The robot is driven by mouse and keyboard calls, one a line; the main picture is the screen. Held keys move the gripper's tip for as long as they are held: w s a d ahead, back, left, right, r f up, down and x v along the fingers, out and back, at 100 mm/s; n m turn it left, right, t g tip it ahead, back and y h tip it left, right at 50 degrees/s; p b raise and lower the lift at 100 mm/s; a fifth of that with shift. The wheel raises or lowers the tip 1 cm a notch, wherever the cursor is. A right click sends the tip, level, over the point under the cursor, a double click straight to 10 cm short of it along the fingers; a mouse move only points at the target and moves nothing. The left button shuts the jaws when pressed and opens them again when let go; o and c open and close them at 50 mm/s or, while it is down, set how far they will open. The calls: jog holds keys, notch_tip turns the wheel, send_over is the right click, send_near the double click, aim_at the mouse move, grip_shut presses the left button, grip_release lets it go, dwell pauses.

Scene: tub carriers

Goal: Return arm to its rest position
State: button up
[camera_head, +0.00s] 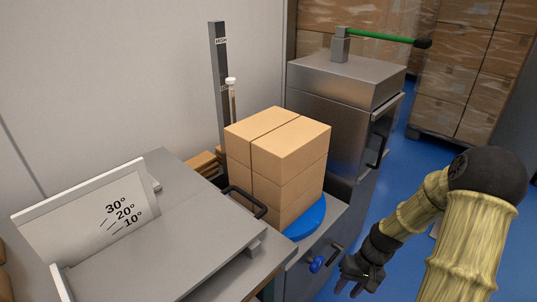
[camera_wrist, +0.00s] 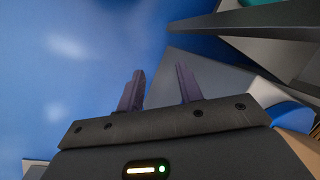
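My arm, yellowish with black joints, reaches in from the right of the head view and bends down. My gripper (camera_head: 350,286) hangs low at the bottom centre-right, to the right of the grey cabinet and over the blue floor. In the wrist view my gripper (camera_wrist: 160,90) shows two dark purple fingers standing apart with nothing between them. Blue floor and part of a grey surface lie beyond the fingertips.
Stacked tan boxes (camera_head: 290,143) stand on a blue round plate (camera_head: 306,222) on the grey cabinet. A blue knob (camera_head: 316,264) and black handle (camera_head: 334,252) stick out near my gripper. A metal cabinet (camera_head: 330,115) stands behind. Blue floor (camera_head: 412,165) is open between it and my arm.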

jog(key=s+a+r+t+h, duration=0.2)
jog(key=s+a+r, duration=0.1)
jog(key=r, duration=0.5)
jog(key=s+a+r+t+h, duration=0.2)
jog(key=s+a+r, duration=0.15)
jog(key=r, duration=0.45)
jog(key=w+p+v, duration=0.2)
jog(key=p+v, duration=1)
jog(key=w+d+r+p+v, duration=0.1)
jog(key=w+p+v, duration=0.2)
jog(key=p+v, duration=0.9)
jog(key=w+r+p+v, duration=0.1)
jog(key=w+p+v, duration=0.2)
jog(key=p+v, duration=1)
jog(key=shift+w+n+p, duration=0.4)
jog(key=shift+w+p, duration=0.05)
jog(key=shift+p, duration=0.25)
jog(key=shift+d, duration=0.1)
